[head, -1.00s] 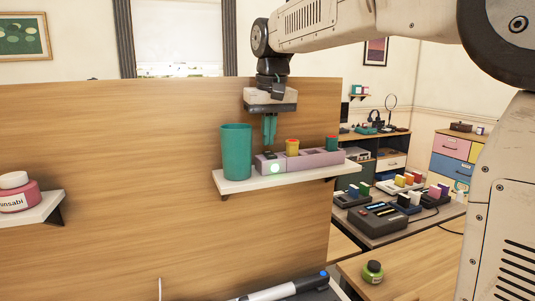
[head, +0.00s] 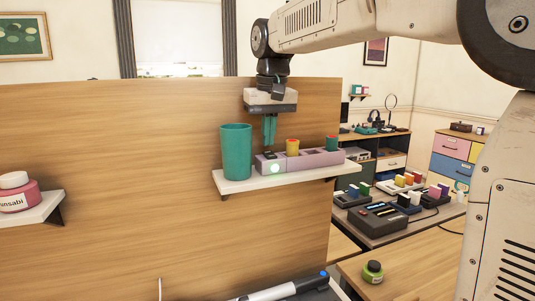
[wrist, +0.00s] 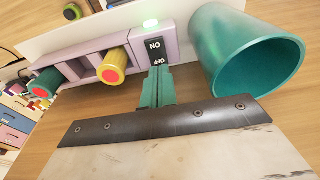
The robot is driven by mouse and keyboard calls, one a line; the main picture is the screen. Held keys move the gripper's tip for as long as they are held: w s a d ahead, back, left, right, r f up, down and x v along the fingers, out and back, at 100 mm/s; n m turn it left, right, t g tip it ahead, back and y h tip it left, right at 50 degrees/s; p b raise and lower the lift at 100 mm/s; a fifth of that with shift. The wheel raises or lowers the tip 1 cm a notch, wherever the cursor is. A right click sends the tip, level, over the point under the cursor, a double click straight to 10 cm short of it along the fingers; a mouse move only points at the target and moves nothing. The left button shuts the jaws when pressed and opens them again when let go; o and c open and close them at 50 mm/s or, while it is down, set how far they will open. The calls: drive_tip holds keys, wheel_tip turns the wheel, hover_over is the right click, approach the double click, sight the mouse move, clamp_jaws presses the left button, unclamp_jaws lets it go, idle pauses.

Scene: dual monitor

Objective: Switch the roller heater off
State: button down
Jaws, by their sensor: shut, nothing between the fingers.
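My gripper (head: 269,148) points down, shut and empty. In the wrist view its green fingertips (wrist: 160,70) are at the OFF end; contact cannot be told.
A teal cup (head: 236,152) stands just left of the heater on the white shelf (head: 250,185), close to my fingers. A wooden panel (head: 120,190) rises behind. A pink jar (head: 17,198) sits on another shelf at far left. The space above the heater's right part is free.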

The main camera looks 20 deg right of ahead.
sight(270, 153)
drive_tip(key=shift+f, duration=0.8)
idle(0.4)
drive_tip(key=shift+r, duration=3.55)
drive_tip(key=shift+s+f, duration=0.15)
drive_tip(key=shift+s, duration=0.25)
drive_tip(key=s+d+f, duration=0.1)
drive_tip(key=s+f, duration=1)
drive_tip(key=s, duration=0.4)
drive_tip(key=s+d+f, duration=0.1)
drive_tip(key=s+f, duration=1)
drive_tip(key=s, duration=0.5)
drive_tip(key=shift+d, duration=0.25)
drive_tip(key=shift+f, duration=0.1)
